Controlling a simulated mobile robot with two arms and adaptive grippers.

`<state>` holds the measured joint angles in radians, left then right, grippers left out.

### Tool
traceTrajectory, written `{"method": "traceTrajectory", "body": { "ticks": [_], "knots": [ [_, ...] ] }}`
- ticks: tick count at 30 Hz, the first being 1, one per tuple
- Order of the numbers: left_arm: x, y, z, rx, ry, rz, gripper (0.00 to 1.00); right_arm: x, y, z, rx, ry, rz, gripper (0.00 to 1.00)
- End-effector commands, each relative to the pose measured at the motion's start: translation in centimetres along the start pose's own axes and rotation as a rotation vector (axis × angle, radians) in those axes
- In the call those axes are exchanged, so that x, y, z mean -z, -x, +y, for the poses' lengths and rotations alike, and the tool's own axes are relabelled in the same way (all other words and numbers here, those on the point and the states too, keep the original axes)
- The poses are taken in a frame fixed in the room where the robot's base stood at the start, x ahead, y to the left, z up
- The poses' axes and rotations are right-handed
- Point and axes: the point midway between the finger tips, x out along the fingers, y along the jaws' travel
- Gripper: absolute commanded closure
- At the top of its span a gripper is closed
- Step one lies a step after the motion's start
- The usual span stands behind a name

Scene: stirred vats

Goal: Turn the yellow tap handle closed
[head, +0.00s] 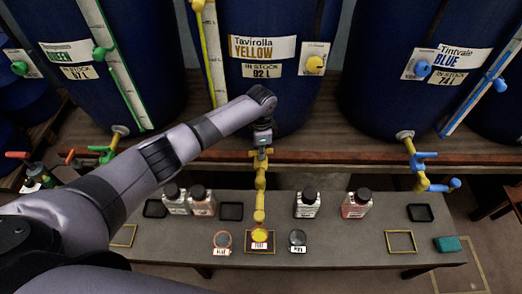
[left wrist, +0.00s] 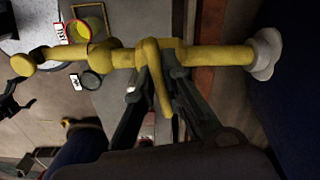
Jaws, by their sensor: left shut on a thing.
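The yellow tap (head: 260,185) sticks out below the blue vat labelled Tavirolla YELLOW (head: 265,75). In the left wrist view its yellow pipe (left wrist: 215,56) runs across the top, from a pale collar to the spout end (left wrist: 22,64). My left gripper (head: 262,152) is at the tap's upper part, its fingers shut on the yellow handle (left wrist: 156,85). The handle slants away from the pipe between the two fingers. A cup with yellow contents (head: 260,236) stands under the spout. I cannot tell whether liquid is running.
A green tap (head: 105,153) stands to the left and a blue tap (head: 420,170) to the right. Dark-capped bottles (head: 306,205) and small cups, including a dark one (head: 297,240), stand on the grey bench (head: 340,250). My left arm crosses the left side.

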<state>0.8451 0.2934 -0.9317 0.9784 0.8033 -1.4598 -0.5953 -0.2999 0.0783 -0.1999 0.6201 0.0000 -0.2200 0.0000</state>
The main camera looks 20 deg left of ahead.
Motion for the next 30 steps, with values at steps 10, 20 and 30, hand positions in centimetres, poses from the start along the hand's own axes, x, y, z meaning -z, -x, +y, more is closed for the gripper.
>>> {"method": "traceTrajectory", "body": {
  "ticks": [10,20,30],
  "knots": [
    [0.02,0.2,-0.25,0.006,-0.169,0.002,1.0,-0.02,0.11,0.01,0.0,0.0,0.0,0.1],
    [0.06,0.24,-0.27,0.007,-0.211,0.003,1.0,-0.03,0.13,0.05,-0.001,0.001,-0.001,0.1],
    [0.09,0.27,-0.29,0.008,-0.212,0.003,0.87,-0.06,0.13,0.18,-0.002,0.001,-0.001,0.1]
  ]
}}
